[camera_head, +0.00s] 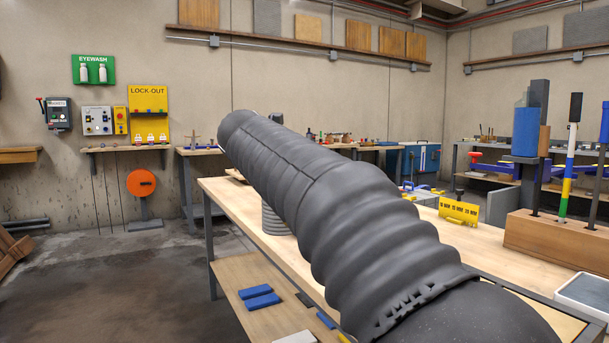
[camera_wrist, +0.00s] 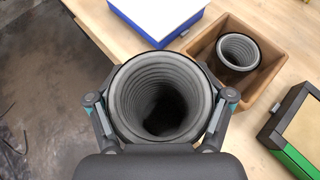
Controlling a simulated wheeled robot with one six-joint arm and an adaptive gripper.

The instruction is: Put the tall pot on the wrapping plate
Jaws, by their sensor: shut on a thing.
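A grey pot (camera_wrist: 128,92) with a round open mouth and ribbed inner walls fills the middle of the wrist view. My gripper (camera_wrist: 161,110) is shut on it, one finger on each side of its rim. Part of a grey ribbed pot (camera_head: 276,220) shows behind my arm in the head view, at the table's left end; my gripper is hidden there. Whether the pot touches the table cannot be told. A blue block with a white top (camera_wrist: 160,14) lies beyond the pot in the wrist view. I cannot tell whether it is the wrapping plate.
A smaller ribbed pot (camera_wrist: 238,50) stands in a wooden box (camera_wrist: 268,76) right of the held pot. A black-and-green case (camera_wrist: 296,130) lies at the right. The wooden table (camera_head: 490,247) holds a yellow sign (camera_head: 459,211) and a wooden rack (camera_head: 550,245).

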